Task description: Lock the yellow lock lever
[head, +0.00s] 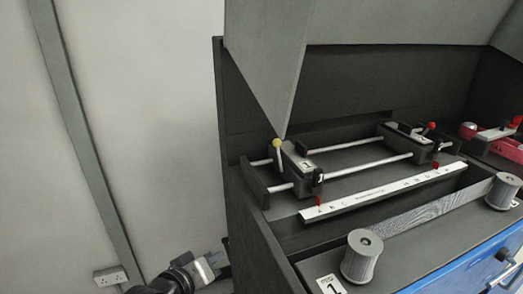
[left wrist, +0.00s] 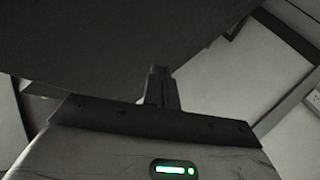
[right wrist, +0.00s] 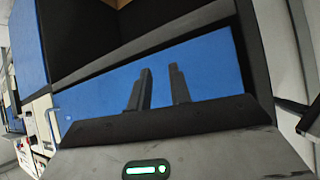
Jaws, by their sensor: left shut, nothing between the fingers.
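The yellow lock lever (head: 277,144) is a round yellow knob on a short, nearly upright stem. It stands at the left end of a dark block (head: 299,161) labelled 1, which sits on metal rods. My left gripper (head: 219,261) is low at the left, outside the machine's side wall and well apart from the lever. In the left wrist view its fingers (left wrist: 159,75) are together with nothing between them. My right gripper (right wrist: 160,68) shows only in its wrist view, its fingers slightly apart and empty in front of a blue panel.
A second lever with a red knob (head: 432,125) stands on the block at right. A white labelled strip (head: 384,192) and grey rollers (head: 362,256) lie in front. A grey cover (head: 268,55) hangs above the yellow lever. The machine's dark side wall (head: 262,240) stands beside my left gripper.

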